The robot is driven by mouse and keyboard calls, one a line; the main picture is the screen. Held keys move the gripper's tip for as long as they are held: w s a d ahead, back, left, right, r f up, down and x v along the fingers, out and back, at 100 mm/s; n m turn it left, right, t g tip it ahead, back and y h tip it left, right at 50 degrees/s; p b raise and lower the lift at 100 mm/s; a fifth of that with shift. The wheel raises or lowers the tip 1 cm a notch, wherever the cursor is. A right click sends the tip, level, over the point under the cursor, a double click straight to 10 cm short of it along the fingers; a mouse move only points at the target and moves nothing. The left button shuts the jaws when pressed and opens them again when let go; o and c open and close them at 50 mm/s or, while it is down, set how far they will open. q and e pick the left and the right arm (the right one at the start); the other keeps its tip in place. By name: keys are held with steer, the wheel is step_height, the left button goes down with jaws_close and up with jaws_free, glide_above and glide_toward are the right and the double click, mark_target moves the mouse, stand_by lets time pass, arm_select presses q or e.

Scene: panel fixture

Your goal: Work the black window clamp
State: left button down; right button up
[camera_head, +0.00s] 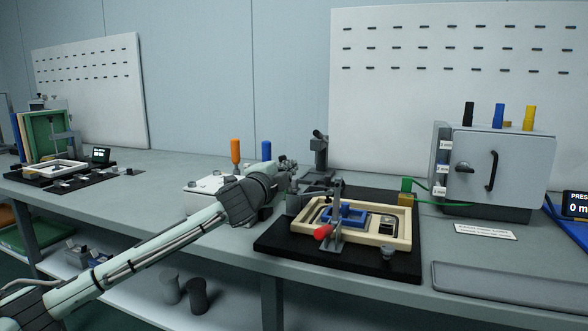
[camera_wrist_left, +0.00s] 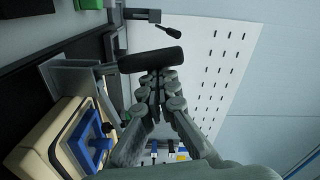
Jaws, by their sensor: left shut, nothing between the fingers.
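My left gripper (camera_head: 289,172) is close to the clamp's left side. It also shows in the left wrist view (camera_wrist_left: 155,82), with its fingers together and nothing between them. Whether the fingertips touch the handle I cannot tell. A red-handled clamp (camera_head: 323,232) sits at the front of the frame, and a blue inner frame (camera_head: 346,213) lies inside. My right gripper is not in view.
A grey cabinet (camera_head: 500,166) with green cables stands to the right. An orange post (camera_head: 235,151) and a blue post (camera_head: 266,150) stand behind my left arm. A grey tray (camera_head: 500,284) lies at the front right. A white perforated panel (camera_head: 400,85) stands at the back.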

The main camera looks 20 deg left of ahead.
arm_select(q)
steer(key=a+f+n, duration=0.1)
steer(key=a+n, duration=0.1)
steer(key=n, duration=0.1)
steer(key=a+f+n+p, duration=0.1)
steer(key=a+n, duration=0.1)
steer(key=n, duration=0.2)
steer(key=a+f+n+p, duration=0.1)
steer(key=a+n, duration=0.1)
steer(key=n, duration=0.2)
steer(key=shift+w+a, duration=0.15)
steer(key=shift+a, duration=0.1)
steer(key=shift+f, duration=0.1)
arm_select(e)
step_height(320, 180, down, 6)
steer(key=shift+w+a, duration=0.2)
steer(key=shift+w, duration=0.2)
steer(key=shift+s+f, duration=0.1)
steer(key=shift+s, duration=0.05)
